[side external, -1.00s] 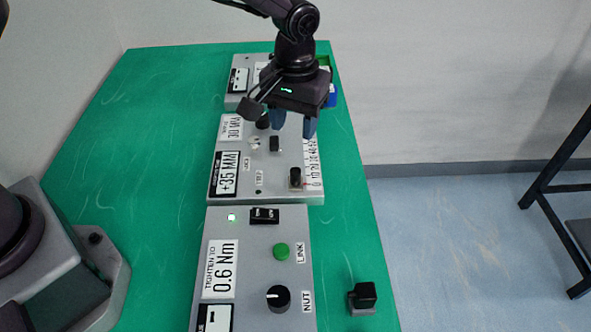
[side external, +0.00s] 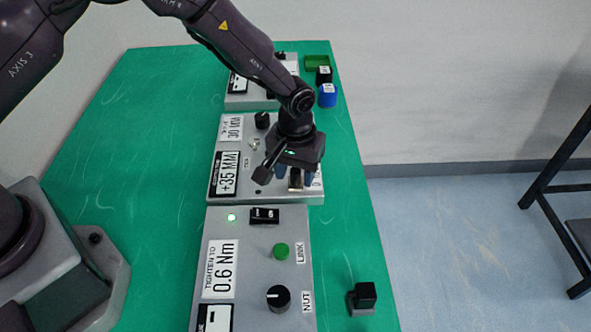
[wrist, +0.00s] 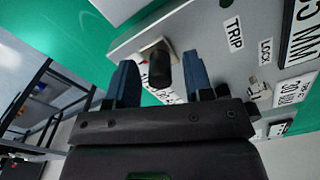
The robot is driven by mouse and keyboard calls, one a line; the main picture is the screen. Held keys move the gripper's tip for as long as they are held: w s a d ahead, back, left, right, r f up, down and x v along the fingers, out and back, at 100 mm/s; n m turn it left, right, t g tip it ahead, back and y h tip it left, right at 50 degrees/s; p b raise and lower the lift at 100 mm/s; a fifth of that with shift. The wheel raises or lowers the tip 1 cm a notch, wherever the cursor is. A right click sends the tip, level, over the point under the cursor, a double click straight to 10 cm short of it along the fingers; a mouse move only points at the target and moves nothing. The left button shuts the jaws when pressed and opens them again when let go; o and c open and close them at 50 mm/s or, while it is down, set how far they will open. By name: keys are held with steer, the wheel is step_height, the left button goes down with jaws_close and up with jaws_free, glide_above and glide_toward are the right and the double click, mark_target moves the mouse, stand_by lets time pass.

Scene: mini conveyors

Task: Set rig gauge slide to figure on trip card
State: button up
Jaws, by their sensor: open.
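The dark slide knob (wrist: 157,57) sits at the panel's edge beside a printed number scale (wrist: 160,84), partly covered. My gripper (side external: 295,179) is open over the knob in the side view. In the wrist view my gripper (wrist: 160,80) has one blue finger on each side of the knob, with gaps showing. Whether the fingertips reach beside it or stay above is unclear.
A nearer panel (side external: 258,225) carries a rocker switch, green button and "0.6 Nm" card. A farther panel (side external: 238,101) stands behind. A green tray (side external: 317,62) and a blue block (side external: 327,96) lie at back right. The green table (side external: 160,150) is clear on the left.

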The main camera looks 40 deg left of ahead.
steer(key=shift+f, duration=0.1)
jaws_close()
steer(key=w+a, duration=0.5)
steer(key=shift+w+a, duration=0.1)
jaws_free()
stand_by(0.3)
step_height(320, 180, up, 13)
stand_by(0.5)
